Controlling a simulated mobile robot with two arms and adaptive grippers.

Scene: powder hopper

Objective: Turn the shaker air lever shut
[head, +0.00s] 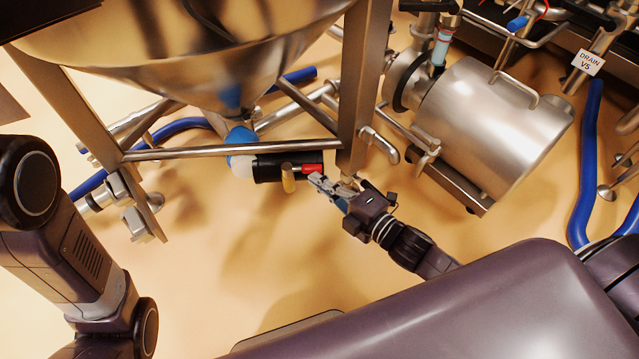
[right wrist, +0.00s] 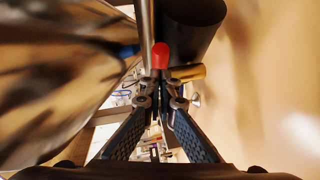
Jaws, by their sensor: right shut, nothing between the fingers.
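The red lever (head: 308,169) sits at the end of a black cylinder (head: 270,166) below the steel hopper cone (head: 190,60). A brass-coloured stub (head: 288,178) is beside it. In the right wrist view, the red lever end (right wrist: 161,54) is just beyond my fingertips, with the black cylinder (right wrist: 192,24) behind and the brass stub (right wrist: 190,72) at right. My right gripper (head: 316,181) is shut with nothing between its fingers, close to the lever; whether they touch, I cannot tell. My left arm shows at the left edge; its gripper is out of view.
A steel frame bar (head: 235,149) crosses just above the cylinder, and a thick frame leg (head: 363,85) stands right of the lever. A steel tank (head: 495,125) and blue hoses (head: 588,165) are farther right. The floor below the lever is clear.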

